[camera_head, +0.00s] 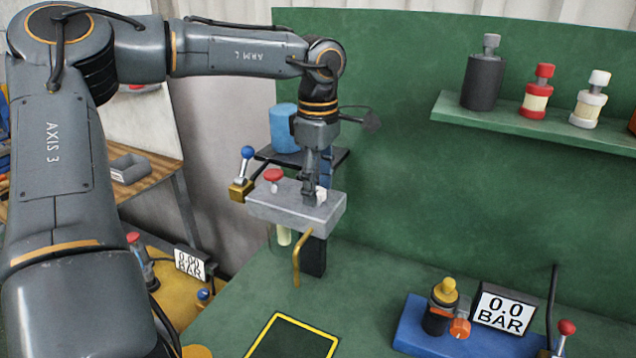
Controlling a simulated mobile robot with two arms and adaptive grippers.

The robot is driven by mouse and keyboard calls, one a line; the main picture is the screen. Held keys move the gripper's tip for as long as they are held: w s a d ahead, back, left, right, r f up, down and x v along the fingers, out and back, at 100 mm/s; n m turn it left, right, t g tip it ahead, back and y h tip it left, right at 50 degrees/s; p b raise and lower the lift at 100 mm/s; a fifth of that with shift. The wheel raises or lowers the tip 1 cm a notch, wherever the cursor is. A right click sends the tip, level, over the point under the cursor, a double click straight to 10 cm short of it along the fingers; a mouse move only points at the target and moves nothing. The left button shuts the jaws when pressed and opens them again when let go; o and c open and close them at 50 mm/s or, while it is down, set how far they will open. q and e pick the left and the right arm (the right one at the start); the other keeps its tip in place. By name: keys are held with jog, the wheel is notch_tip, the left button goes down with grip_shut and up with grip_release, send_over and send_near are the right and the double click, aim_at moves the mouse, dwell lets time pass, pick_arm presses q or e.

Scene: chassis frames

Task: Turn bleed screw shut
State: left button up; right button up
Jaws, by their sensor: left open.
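A grey metal block (278,207) is mounted on a dark post in front of the green panel. A red knob (273,175) stands on its left part. A small white piece (321,196) sits on its right part, partly hidden by my left gripper (315,194). I cannot tell for sure which of these is the bleed screw. My left gripper points straight down at the white piece with its fingers open; whether they touch it is unclear. A brass tube (297,264) hangs bent below the block. My right gripper is out of view.
A blue-knobbed lever on a brass valve (241,189) is left of the block, and a blue canister (284,128) behind it. A shelf (455,117) with bottles is upper right. A yellow-edged black mat (292,340) lies in front.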

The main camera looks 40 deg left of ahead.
aim_at(318, 190)
pick_arm(q)
notch_tip(318, 190, up, 12)
dwell(0.5)
dwell(0.5)
